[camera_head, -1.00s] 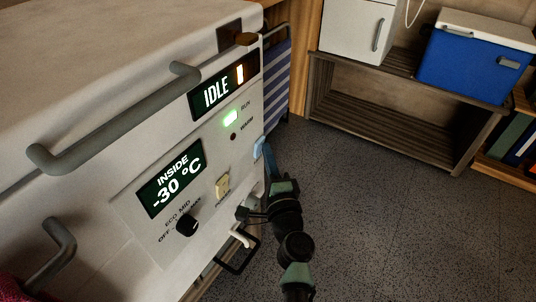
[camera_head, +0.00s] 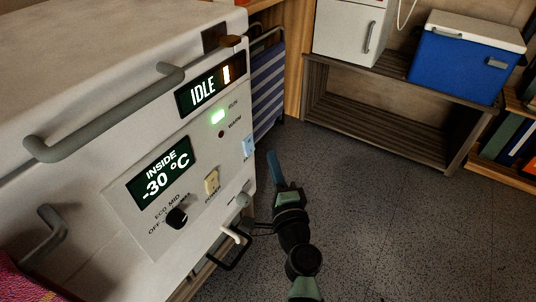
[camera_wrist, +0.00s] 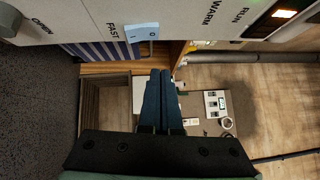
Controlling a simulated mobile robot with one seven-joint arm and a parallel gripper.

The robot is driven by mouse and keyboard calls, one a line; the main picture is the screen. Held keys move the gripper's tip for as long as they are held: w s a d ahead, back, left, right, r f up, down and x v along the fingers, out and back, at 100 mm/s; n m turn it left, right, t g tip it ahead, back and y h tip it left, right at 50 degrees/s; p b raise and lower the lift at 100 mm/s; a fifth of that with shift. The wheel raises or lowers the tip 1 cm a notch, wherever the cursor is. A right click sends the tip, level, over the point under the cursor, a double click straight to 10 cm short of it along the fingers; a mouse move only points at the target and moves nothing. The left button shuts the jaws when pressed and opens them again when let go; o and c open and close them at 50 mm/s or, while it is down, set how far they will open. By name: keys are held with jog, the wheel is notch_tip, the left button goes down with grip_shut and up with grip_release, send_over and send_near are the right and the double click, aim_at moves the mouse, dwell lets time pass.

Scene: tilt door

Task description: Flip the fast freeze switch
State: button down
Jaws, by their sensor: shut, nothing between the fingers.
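The fast freeze switch (camera_head: 248,146) is a pale blue rocker at the right edge of the white freezer's front panel. It shows in the wrist view as a pale plate (camera_wrist: 141,32) beside the word FAST. I cannot tell which way it is tipped. My gripper (camera_head: 272,155) is to the right of the panel, with a visible gap between its blue fingers and the switch. In the wrist view the fingers (camera_wrist: 161,72) are pressed together and empty, with their tips below and right of the switch.
The freezer panel has an IDLE display (camera_head: 208,88), a lit green RUN lamp (camera_head: 217,116), a -30 °C display (camera_head: 160,172), a cream power switch (camera_head: 212,182) and a black dial (camera_head: 177,218). A grey handle (camera_head: 105,112) sticks out. Open floor (camera_head: 365,200) lies right; a shelf (camera_head: 385,115) stands behind.

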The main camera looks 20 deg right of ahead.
jog(key=s+a, duration=0.1)
jog(key=s, duration=0.6)
jog(key=shift+s+r+p, duration=0.2)
jog(key=shift+r+p, duration=0.05)
jog(key=shift+p, duration=0.15)
jog(key=shift+a, duration=0.1)
